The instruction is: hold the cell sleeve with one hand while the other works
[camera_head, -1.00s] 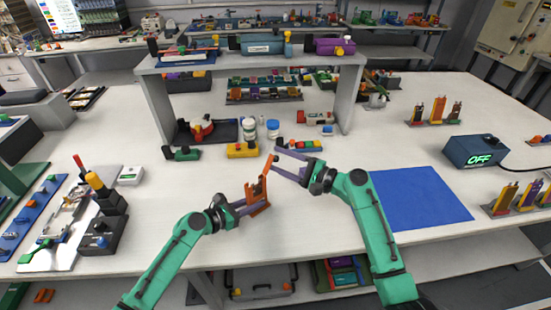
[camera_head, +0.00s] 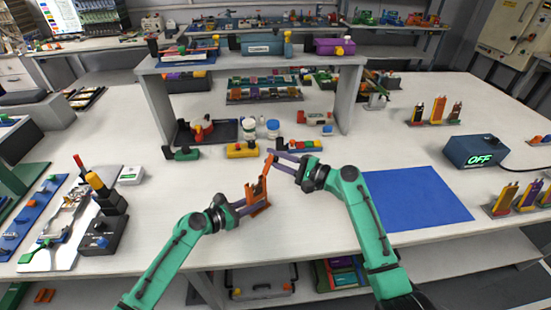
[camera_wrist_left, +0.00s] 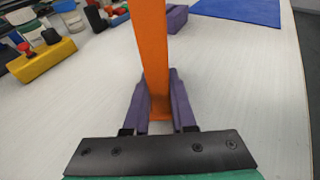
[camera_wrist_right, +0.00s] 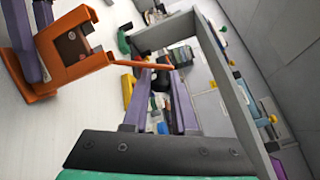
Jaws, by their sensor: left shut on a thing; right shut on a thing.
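The orange cell sleeve (camera_head: 259,199) is held above the table near its front edge. My left gripper (camera_head: 243,208) is shut on it from the left; the left wrist view shows the sleeve (camera_wrist_left: 152,50) between the purple fingers. In the right wrist view the sleeve (camera_wrist_right: 75,55) has an opening with something dark inside, hard to make out. My right gripper (camera_head: 272,157) is just above the sleeve, shut on a thin orange strip (camera_wrist_right: 145,65) that reaches from the sleeve's side to its fingertips. I cannot tell whether strip and sleeve are joined.
A blue mat (camera_head: 418,200) lies to the right, with a box reading OFF (camera_head: 478,151) beyond it. A yellow block (camera_head: 242,150) and white jars stand behind the grippers under a shelf (camera_head: 345,95). A black stand (camera_head: 100,235) is at left. The table in front is clear.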

